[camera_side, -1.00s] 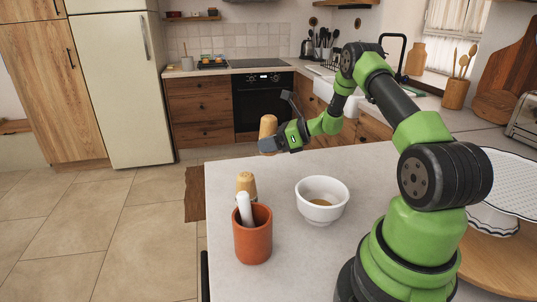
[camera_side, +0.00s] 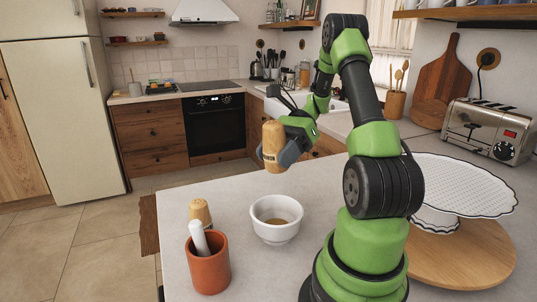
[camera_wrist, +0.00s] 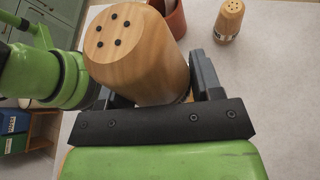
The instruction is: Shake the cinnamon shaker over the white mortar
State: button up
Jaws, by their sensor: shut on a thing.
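My gripper (camera_side: 284,150) is shut on a wooden shaker (camera_side: 273,140) with a small dark label too small to read. It holds the shaker nearly upright above the counter. In the wrist view the shaker (camera_wrist: 140,50) shows several dark holes in its top, between my gripper's jaws (camera_wrist: 165,95). The white mortar (camera_side: 262,231) stands on the counter below the held shaker in the side view, with brown powder (camera_side: 276,219) inside. How far the shaker lies behind it in depth is hard to tell.
A second wooden shaker (camera_side: 201,212) stands left of the mortar. A terracotta pot (camera_side: 209,270) with a white pestle (camera_side: 199,238) is in front of it. A white cake stand (camera_side: 450,190) on a round board (camera_side: 465,255) and a toaster (camera_side: 491,130) are at the right.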

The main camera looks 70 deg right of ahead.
jog(key=g+h, duration=0.1)
jog(key=w+a+g+h, duration=0.1)
jog(key=h, duration=0.1)
jog(key=shift+m+g, duration=0.3)
jog(key=shift+m, duration=0.1)
jog(key=shift+w+a+g+h, duration=0.1)
jog(key=shift+w+g+h, duration=0.05)
jog(key=shift+g+h, duration=0.3)
jog(key=shift+w+a+g+h, duration=0.1)
jog(key=shift+g+h, duration=0.25)
jog(key=shift+h, duration=0.2)
jog(key=shift+m+g+h, duration=0.4)
jog(key=s+d+f+g+h, duration=0.2)
jog(key=s+d+g, duration=0.1)
jog(key=shift+s+d+m+h, duration=0.1)
jog(key=shift+s+m+h, duration=0.05)
jog(key=shift+m+h, duration=0.25)
jog(key=m+g+h, duration=0.1)
jog(key=g+h, duration=0.2)
jog(key=s+d+m+g+h, duration=0.1)
jog(key=g+h, duration=0.2)
jog(key=g, duration=0.1)
jog(key=m+g+h, duration=0.1)
jog(key=g+h, duration=0.2)
jog(key=g, duration=0.1)
jog(key=shift+s+d+r, duration=0.2)
jog(key=shift+r, duration=0.2)
